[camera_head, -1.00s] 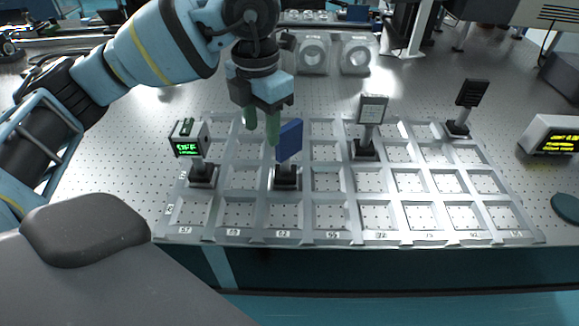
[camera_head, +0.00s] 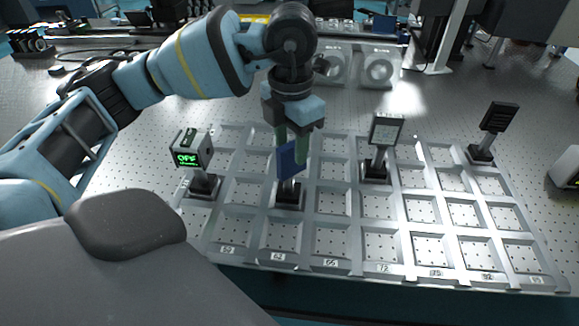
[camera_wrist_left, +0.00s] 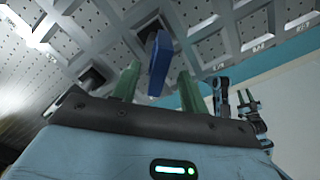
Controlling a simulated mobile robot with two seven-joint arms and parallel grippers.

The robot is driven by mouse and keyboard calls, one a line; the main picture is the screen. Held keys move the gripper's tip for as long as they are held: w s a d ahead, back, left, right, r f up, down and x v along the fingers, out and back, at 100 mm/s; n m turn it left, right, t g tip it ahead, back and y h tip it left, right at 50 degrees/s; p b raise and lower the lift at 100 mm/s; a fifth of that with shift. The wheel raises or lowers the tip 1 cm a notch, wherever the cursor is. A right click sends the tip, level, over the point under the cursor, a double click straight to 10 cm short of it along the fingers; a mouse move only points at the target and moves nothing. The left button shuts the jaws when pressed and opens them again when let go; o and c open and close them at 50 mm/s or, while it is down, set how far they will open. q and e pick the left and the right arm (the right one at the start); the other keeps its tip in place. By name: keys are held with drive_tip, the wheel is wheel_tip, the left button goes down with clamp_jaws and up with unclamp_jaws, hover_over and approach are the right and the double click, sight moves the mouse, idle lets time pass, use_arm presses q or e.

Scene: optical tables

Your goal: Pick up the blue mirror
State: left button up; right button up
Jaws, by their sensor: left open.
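The blue mirror (camera_head: 287,162) is a flat blue plate standing upright on a post with a black base, in a cell of the grey grid tray (camera_head: 334,262). My left gripper (camera_head: 291,152) points down with its green fingers open around the mirror's upper part. In the left wrist view the mirror (camera_wrist_left: 160,60) shows between the two fingers (camera_wrist_left: 158,76), with gaps on both sides. The mirror's base is partly hidden there.
A device with a green "OFF" display (camera_head: 192,152) stands left of the mirror. A white-faced square optic (camera_head: 386,129) and a black-headed one (camera_head: 498,117) stand to the right. Many front cells are empty.

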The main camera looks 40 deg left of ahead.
sight(291, 159)
use_arm(q)
drive_tip(key=shift+w+a+f, duration=0.1)
drive_tip(key=shift+w+f, duration=0.05)
drive_tip(key=shift+f, duration=1.15)
drive_tip(key=shift+w+a+f, duration=0.1)
drive_tip(key=shift+f, duration=1.15)
clamp_jaws()
drive_tip(key=shift+r, duration=0.1)
